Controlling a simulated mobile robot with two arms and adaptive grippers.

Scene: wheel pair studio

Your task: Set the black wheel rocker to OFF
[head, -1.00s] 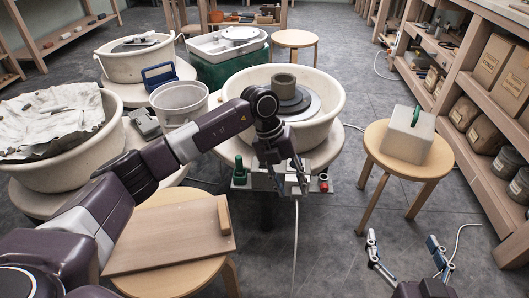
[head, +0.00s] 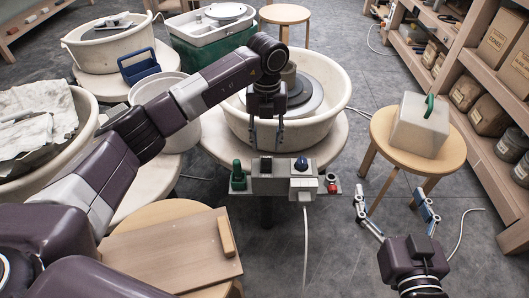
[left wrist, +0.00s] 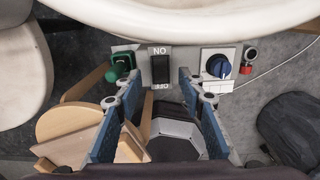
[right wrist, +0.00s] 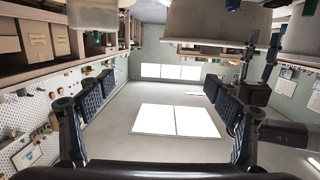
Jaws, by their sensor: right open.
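The black wheel rocker (left wrist: 160,69) sits on the control box at the front of the wheel, upright between an ON label and an OFF label in the left wrist view. In the head view the rocker (head: 266,165) is small, and I cannot tell which side is pressed. My left gripper (head: 267,143) points down just above and behind the box. Its two fingers stand apart and empty, with the rocker between their tips in the left wrist view (left wrist: 159,78). My right gripper (head: 391,205) is open and empty in front of the stool, away from the wheel.
A green knob (left wrist: 122,66) flanks the rocker on one side, a blue dial (left wrist: 219,66) and red button (left wrist: 247,70) on the other. The wheel's cream basin (head: 336,109) rises behind. A stool with a wooden board (head: 165,250) is front left. A cable (head: 305,240) hangs down.

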